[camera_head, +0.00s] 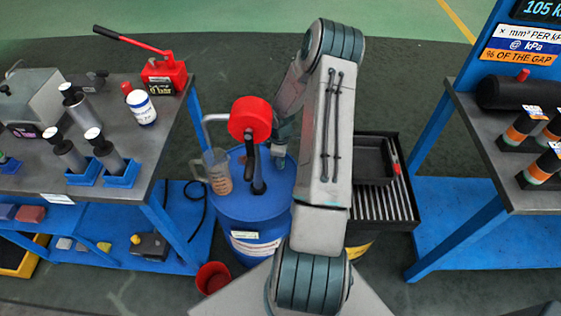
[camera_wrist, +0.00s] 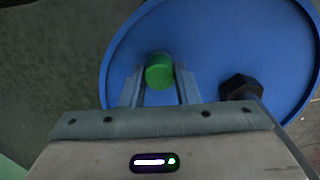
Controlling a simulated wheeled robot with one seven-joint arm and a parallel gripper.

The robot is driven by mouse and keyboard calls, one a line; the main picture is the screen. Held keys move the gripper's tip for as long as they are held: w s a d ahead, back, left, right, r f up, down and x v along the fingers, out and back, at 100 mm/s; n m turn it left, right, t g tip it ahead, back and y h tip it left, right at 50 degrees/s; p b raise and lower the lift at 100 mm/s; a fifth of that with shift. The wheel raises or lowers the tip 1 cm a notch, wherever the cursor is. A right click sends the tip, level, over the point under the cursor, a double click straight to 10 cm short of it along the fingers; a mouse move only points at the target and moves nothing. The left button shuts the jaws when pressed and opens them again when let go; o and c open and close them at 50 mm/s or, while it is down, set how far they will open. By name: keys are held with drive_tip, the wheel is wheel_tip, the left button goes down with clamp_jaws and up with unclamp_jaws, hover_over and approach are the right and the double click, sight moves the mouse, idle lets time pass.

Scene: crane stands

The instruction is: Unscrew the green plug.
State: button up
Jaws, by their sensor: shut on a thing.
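The green plug (camera_wrist: 160,71) stands on the blue drum lid (camera_wrist: 225,35) in the wrist view. The fingers of my gripper (camera_wrist: 161,80) lie on either side of it, shut on it. In the head view my gripper (camera_head: 279,152) points down at the back right of the blue drum (camera_head: 240,212). The plug cannot be made out there, and my arm covers the drum's right part.
A red-headed pump (camera_head: 250,119) rises from the drum, with a clear measuring jug (camera_head: 218,174) beside it. A dark hex fitting (camera_wrist: 241,88) is right of the plug. A black tray (camera_head: 372,160) lies right of my arm. Workbenches stand on both sides.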

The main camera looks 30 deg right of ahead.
drive_tip(key=n+p, duration=0.1)
drive_tip(key=n, duration=0.1)
drive_tip(key=shift+r+n+p, duration=0.2)
drive_tip(key=shift+n+p, duration=0.15)
drive_tip(key=shift+n, duration=0.05)
drive_tip(key=shift+f+n+p, duration=0.15)
drive_tip(key=shift+n+p, duration=0.15)
drive_tip(key=shift+n, duration=0.8)
drive_tip(key=n+p, duration=0.2)
drive_tip(key=shift+r+n, duration=0.2)
drive_tip(key=shift+n, duration=0.2)
drive_tip(key=shift+f+n+p, duration=0.1)
drive_tip(key=shift+n+p, duration=0.2)
drive_tip(key=shift+n, duration=0.7)
drive_tip(key=shift+f, duration=0.1)
drive_tip(key=shift+n, duration=0.3)
drive_tip(key=shift+r+n+p, duration=0.2)
drive_tip(key=shift+n+p, duration=0.65)
drive_tip(key=shift+n, duration=0.35)
drive_tip(key=shift+f+n+p, duration=0.2)
drive_tip(key=shift+n+p, duration=0.15)
drive_tip(key=shift+n, duration=0.95)
